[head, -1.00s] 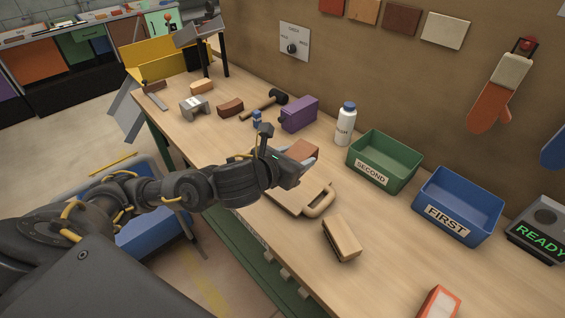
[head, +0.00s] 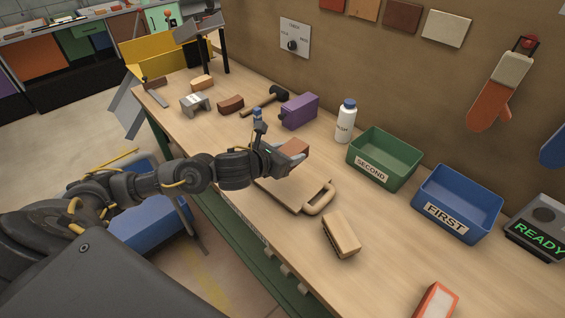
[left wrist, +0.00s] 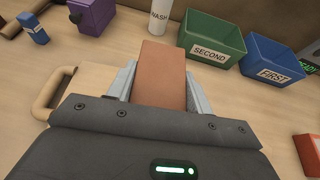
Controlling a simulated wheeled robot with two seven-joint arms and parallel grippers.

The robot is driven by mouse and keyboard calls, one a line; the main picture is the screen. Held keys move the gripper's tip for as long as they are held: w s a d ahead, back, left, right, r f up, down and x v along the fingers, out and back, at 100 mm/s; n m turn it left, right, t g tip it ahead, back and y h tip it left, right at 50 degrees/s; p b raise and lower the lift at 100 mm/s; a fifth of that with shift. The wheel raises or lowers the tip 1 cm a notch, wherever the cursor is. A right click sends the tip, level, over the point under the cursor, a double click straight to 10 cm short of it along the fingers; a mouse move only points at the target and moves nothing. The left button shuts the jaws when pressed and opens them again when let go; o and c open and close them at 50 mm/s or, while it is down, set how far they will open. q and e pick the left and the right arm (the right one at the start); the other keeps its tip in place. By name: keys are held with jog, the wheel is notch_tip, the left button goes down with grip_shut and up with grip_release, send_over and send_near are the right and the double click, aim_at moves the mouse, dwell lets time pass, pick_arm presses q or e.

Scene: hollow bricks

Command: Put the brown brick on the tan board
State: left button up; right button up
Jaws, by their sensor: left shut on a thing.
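My left gripper (head: 292,155) is shut on the brown brick (head: 293,146). In the left wrist view the brown brick (left wrist: 162,68) sticks out between the two grey fingers. The tan board (head: 283,191), with a looped handle at its near right, lies flat on the bench below and in front of the gripper in the head view. In the left wrist view the board (left wrist: 95,78) shows left of the brick, partly hidden by the gripper. The brick appears held above the bench; its exact height over the board is hard to tell. My right gripper is not in view.
A white bottle (head: 346,121), green bin (head: 383,160) and blue bin (head: 457,205) stand behind. A purple box (head: 299,111), hammer (head: 265,101) and darker brown brick (head: 230,105) lie farther back.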

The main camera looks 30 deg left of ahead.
pick_arm(q)
jog(key=w+a+f, duration=0.2)
jog(key=f, duration=0.1)
jog(key=w+f, duration=0.1)
jog(key=shift+a+f, duration=0.35)
jog(key=shift+a, duration=0.05)
jog(key=shift+w+a+f, duration=0.15)
jog(key=shift+w+f, duration=0.05)
jog(key=shift+f, duration=0.1)
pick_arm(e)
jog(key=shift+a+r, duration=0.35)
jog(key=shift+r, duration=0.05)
pick_arm(q)
notch_tip(320, 180, down, 3)
jog(key=shift+w+a+f+p, duration=0.1)
jog(key=shift+a+f+p, duration=0.1)
jog(key=shift+p, duration=0.7)
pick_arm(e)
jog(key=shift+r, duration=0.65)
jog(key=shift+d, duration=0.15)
pick_arm(q)
jog(key=shift+f, duration=0.2)
jog(key=o, duration=1.3)
jog(key=shift+o, duration=0.2)
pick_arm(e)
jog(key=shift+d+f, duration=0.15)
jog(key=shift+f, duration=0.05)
